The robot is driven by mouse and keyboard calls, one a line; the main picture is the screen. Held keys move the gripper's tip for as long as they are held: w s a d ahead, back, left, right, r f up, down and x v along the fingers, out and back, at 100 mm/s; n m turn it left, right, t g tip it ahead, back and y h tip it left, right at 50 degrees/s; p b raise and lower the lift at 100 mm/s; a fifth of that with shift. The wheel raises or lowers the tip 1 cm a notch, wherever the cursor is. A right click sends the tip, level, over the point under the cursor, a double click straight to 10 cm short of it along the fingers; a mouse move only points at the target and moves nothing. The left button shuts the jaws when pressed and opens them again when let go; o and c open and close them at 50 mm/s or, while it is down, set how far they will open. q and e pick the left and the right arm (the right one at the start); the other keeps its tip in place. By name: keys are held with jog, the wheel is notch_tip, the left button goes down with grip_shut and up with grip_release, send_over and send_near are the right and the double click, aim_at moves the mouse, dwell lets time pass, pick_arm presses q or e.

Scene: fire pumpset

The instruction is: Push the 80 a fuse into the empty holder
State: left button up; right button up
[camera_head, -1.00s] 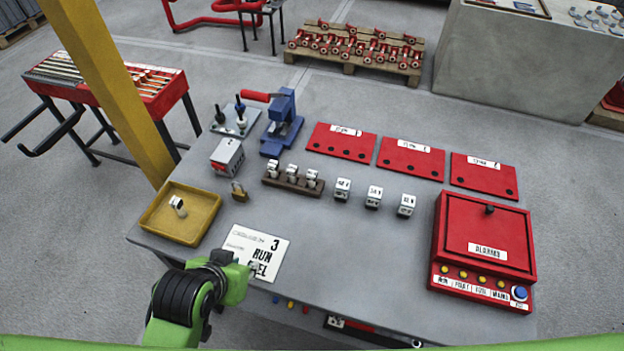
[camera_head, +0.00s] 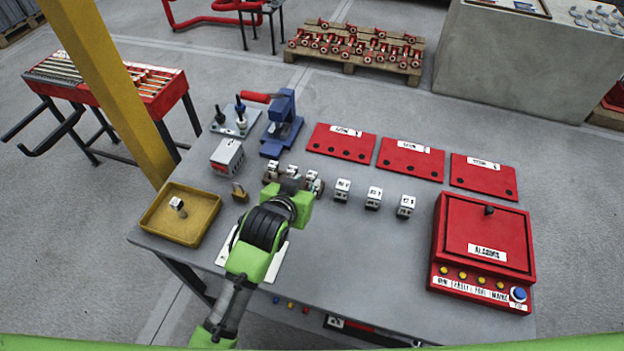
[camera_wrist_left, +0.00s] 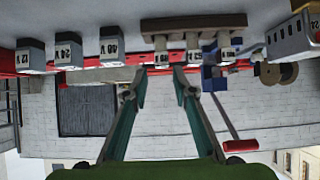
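Several white fuses stand in a brown rack (camera_head: 288,185), partly hidden behind my left gripper (camera_head: 295,188) in the head view. In the left wrist view the rack (camera_wrist_left: 195,22) appears upside down with a left fuse (camera_wrist_left: 160,52), a middle fuse (camera_wrist_left: 193,46) and a right fuse (camera_wrist_left: 223,44). I cannot read which is the 80 A one. My left gripper (camera_wrist_left: 157,92) is open and empty, its fingertips apart just short of the rack. Another white fuse-like piece (camera_head: 177,204) lies in the yellow tray (camera_head: 151,231). I cannot pick out the empty holder with certainty. My right gripper is not in view.
Three white blocks with voltage labels stand right of the rack, one the middle block (camera_head: 373,199). A grey box (camera_head: 227,158) and brass padlock (camera_head: 238,192) are to the left. A blue press (camera_head: 283,125) stands behind. A red control box (camera_head: 485,245) is at right.

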aim_at(310, 178)
pick_arm(q)
jog(key=shift+p+x, duration=0.5)
jog(key=shift+x, duration=2.45)
jog(key=shift+a, duration=0.15)
grip_shut()
